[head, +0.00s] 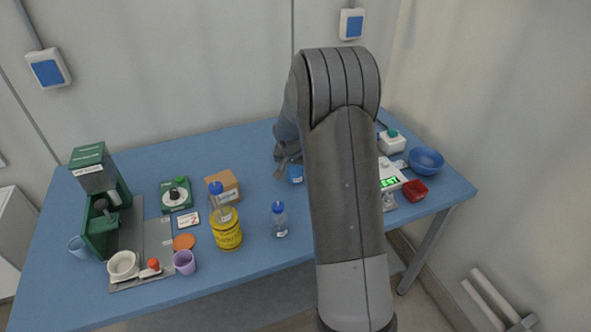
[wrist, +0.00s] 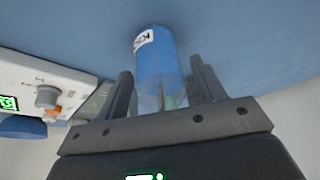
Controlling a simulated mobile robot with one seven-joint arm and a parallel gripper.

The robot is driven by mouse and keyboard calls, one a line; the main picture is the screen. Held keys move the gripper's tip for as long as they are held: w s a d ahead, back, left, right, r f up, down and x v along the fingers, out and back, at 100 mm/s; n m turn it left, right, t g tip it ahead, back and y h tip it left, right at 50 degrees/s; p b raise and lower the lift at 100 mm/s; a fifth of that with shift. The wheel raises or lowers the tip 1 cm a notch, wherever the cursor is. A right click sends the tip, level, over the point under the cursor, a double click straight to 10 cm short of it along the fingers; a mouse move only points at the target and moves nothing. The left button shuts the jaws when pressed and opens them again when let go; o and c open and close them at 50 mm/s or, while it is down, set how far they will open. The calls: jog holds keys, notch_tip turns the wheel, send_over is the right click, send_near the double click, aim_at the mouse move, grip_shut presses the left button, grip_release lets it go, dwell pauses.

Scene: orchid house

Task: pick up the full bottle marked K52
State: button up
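A blue cylindrical bottle (wrist: 157,62) with a white label stands on the blue table in the wrist view. The label's visible characters look like K5; the rest is turned out of sight. The bottle also shows in the head view (head: 296,175), partly hidden by my arm. My gripper (wrist: 163,85) is open, with one finger on each side of the bottle and a gap showing at both sides. In the head view my gripper (head: 287,158) is low over the table at the bottle. A clear bottle with a blue cap (head: 280,221) and a small label stands nearer the front edge.
A cardboard box (head: 222,187) is left of my gripper. A device with a green display (head: 389,182), a red box (head: 415,190) and a blue bowl (head: 426,161) are at right.

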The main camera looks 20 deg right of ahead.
jog(key=c, duration=0.9)
